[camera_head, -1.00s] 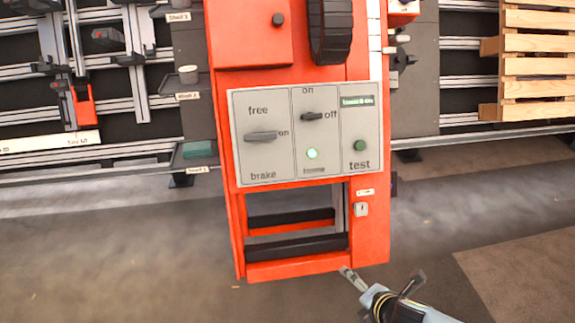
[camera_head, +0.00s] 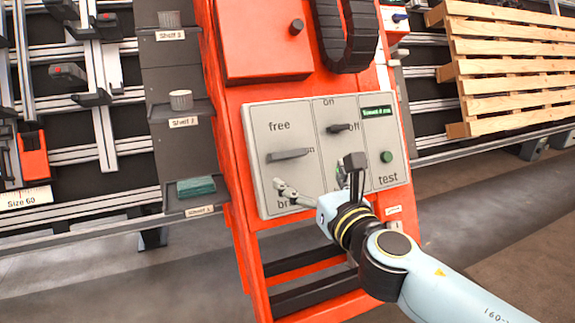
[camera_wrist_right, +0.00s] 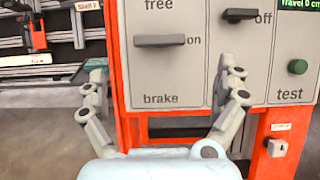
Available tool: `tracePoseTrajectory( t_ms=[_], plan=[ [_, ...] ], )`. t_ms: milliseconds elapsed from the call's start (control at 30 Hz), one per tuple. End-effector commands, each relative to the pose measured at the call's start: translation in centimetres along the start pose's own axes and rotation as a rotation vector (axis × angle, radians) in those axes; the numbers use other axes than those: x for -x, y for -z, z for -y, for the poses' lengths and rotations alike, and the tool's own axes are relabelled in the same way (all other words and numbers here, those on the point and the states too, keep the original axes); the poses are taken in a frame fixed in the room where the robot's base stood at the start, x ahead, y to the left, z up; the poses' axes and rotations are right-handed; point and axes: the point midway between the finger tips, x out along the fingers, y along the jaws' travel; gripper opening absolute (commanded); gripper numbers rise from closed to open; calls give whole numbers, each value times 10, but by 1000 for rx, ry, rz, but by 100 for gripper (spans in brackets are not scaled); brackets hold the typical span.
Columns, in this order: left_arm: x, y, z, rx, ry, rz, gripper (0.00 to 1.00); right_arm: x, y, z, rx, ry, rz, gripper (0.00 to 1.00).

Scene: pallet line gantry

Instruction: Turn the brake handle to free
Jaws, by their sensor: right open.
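The brake handle (camera_head: 288,155) is a grey bar on the left section of the grey control panel (camera_head: 262,125). It lies horizontal, pointing at "on", with "free" printed above it and "brake" below. It also shows in the right wrist view (camera_wrist_right: 160,40). My right gripper (camera_head: 318,180) is in front of the panel's lower part, below the handle and apart from it. In the right wrist view its two fingers (camera_wrist_right: 163,82) are spread wide and empty, with the handle beyond and between them. My left gripper is not in view.
A second switch (camera_head: 339,128) with "on" and "off" and a green test button (camera_head: 386,156) sit right of the handle. A black cable chain (camera_head: 345,35) hangs above the panel. Shelves with a grey knob (camera_head: 181,100) stand left; a wooden pallet (camera_head: 510,75) is right.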

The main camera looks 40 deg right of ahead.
Motion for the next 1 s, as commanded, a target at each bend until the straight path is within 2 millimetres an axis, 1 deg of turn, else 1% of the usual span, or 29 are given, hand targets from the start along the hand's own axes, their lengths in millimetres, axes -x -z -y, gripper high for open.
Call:
tracePoseTrajectory(
  t_ms=[167,300,400,533,700,967,1000],
  plan=[
    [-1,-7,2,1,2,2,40,-25,-3,0,-2,0,4,100],
    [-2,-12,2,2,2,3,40,-54,-3,0,-2,0,3,100],
    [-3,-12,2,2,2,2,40,-73,-2,0,-2,0,2,100],
    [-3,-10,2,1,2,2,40,-92,0,0,-1,0,1,100],
    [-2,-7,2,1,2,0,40,-104,0,0,-2,0,-1,100],
    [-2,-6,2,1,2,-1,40,-106,0,0,-2,0,-1,100],
    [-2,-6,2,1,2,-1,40,-106,0,0,-2,0,-1,97]
  ],
)
